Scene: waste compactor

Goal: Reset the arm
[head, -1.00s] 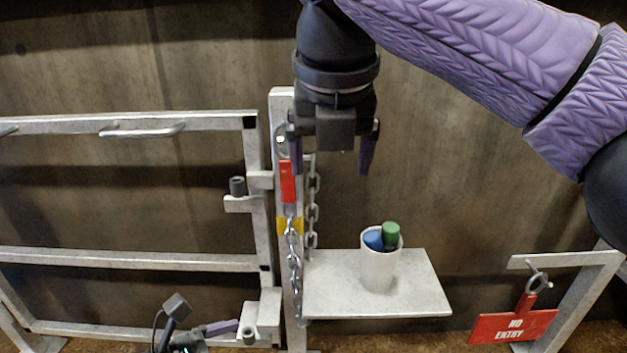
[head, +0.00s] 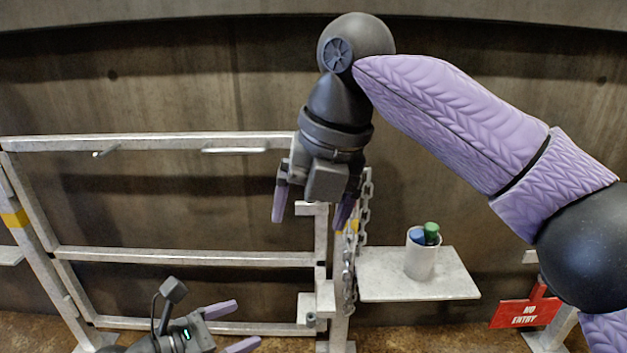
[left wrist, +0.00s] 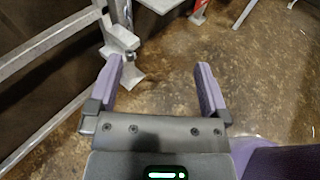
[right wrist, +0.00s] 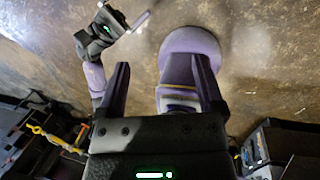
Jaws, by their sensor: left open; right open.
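My right gripper (head: 312,208) hangs in front of the gate post in the head view, fingers spread, with nothing between them. Its two fingers also show apart and empty in the right wrist view (right wrist: 160,85). My left gripper (head: 245,325) is low at the bottom of the head view, fingers apart and empty. The left wrist view (left wrist: 160,80) shows bare brown floor between its fingers. My right arm crosses the head view from the right and hides part of the post and chain.
A grey metal gate (head: 190,258) spans the left. A chain (head: 349,275) hangs on the post beside a small shelf (head: 385,285). A white cup (head: 420,260) with blue and green items stands on the shelf. A red NO ENTRY sign (head: 520,313) hangs at the lower right.

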